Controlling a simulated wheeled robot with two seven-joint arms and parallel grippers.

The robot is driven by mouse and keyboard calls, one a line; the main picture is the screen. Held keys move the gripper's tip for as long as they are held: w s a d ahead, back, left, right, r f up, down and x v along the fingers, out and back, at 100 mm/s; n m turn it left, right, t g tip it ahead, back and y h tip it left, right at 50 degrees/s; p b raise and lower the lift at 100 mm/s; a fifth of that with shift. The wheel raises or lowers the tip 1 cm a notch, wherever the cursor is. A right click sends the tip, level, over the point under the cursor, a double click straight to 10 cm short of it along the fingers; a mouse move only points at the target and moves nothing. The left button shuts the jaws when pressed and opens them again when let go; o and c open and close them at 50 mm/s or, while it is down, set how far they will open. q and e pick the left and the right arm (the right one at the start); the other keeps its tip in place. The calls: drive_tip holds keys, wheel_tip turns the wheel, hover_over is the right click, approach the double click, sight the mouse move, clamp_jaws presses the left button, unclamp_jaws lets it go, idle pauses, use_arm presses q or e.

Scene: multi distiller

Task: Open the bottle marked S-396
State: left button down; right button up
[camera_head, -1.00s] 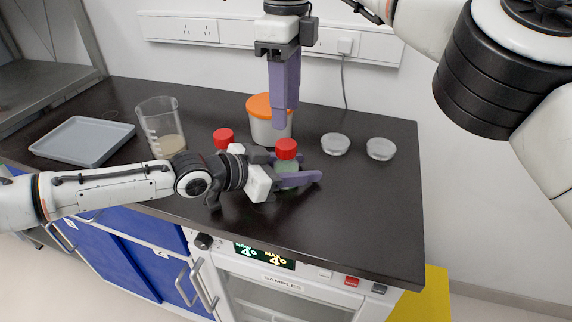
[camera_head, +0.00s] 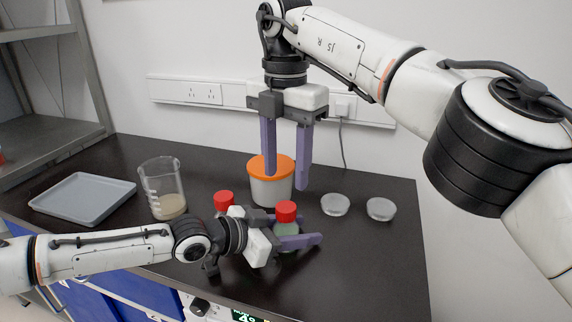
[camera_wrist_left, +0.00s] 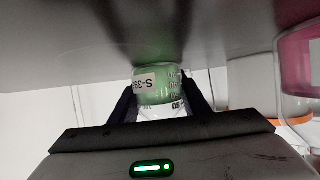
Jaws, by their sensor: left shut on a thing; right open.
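The bottle marked S-396 (camera_head: 288,230) stands upright with a red cap (camera_head: 286,209) and green contents. Its label, partly cut off, reads "S-39" in the left wrist view (camera_wrist_left: 147,82). My left gripper (camera_head: 302,232) is shut around the bottle's body from the left, below the cap. My right gripper (camera_head: 287,178) points down above and behind the cap, with its two purple fingers apart and nothing between them. Its fingers show in front of the orange-lidded tub. I see no contact between them and the cap.
A second red-capped bottle (camera_head: 224,201) stands just left, partly behind my left gripper. The orange-lidded tub (camera_head: 270,190) is behind. A beaker (camera_head: 163,188) and grey tray (camera_head: 84,197) are left. Two glass dishes (camera_head: 335,205) (camera_head: 380,209) are right. The front right counter (camera_head: 370,265) is clear.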

sight(286, 206)
drive_tip(key=m, duration=1.3)
drive_tip(key=shift+m, duration=0.3)
drive_tip(key=shift+f, duration=4.05)
